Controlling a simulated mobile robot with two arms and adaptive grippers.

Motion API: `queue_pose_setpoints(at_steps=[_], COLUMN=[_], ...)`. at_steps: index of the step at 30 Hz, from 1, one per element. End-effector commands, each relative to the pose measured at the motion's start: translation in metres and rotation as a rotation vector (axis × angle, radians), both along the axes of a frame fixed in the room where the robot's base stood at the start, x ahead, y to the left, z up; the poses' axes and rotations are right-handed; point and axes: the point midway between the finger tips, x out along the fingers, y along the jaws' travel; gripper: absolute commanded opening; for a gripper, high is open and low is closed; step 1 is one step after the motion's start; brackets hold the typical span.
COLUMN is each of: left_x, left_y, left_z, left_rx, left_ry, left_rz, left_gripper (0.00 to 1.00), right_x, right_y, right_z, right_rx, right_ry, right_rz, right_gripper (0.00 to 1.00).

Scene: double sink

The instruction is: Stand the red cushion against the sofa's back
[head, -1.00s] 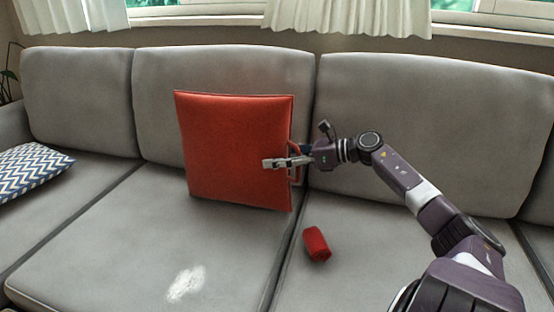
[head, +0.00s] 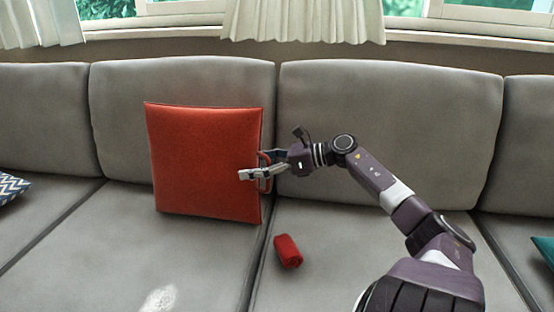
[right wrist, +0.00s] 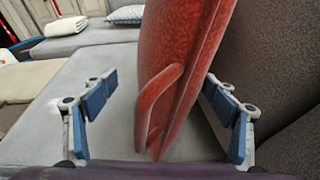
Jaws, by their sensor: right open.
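The red cushion (head: 203,160) stands upright on the sofa seat, in front of the middle-left back cushion (head: 185,80) of the sofa. I cannot tell whether its top touches the back. Its right edge has a red loop handle, which also shows in the right wrist view (right wrist: 157,100). My right gripper (head: 253,166) is open at this right edge, one finger in front of the cushion and one behind. My left gripper is not in view.
A small red rolled item (head: 288,251) lies on the seat, right of the seam. A blue-and-white zigzag cushion (head: 10,187) is at the far left and a teal one (head: 546,250) at the right edge. The seat in front of the red cushion is clear.

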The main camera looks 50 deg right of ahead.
Motion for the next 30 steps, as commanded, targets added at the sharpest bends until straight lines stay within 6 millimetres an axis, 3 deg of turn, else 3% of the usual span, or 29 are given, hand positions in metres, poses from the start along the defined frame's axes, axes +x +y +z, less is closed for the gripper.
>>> queue_pose_setpoints(at_steps=[15, 30], left_x=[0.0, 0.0], left_y=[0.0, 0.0], left_z=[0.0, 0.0], left_rx=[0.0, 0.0], left_ry=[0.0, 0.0], left_rz=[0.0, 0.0], left_gripper=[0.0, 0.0], right_x=[-0.068, -0.079], right_y=[-0.033, -0.038], right_z=[0.021, 0.025], right_rx=[0.001, 0.001], right_ry=[-0.001, -0.003], right_rz=[-0.001, 0.0], right_gripper=[0.79, 0.79])
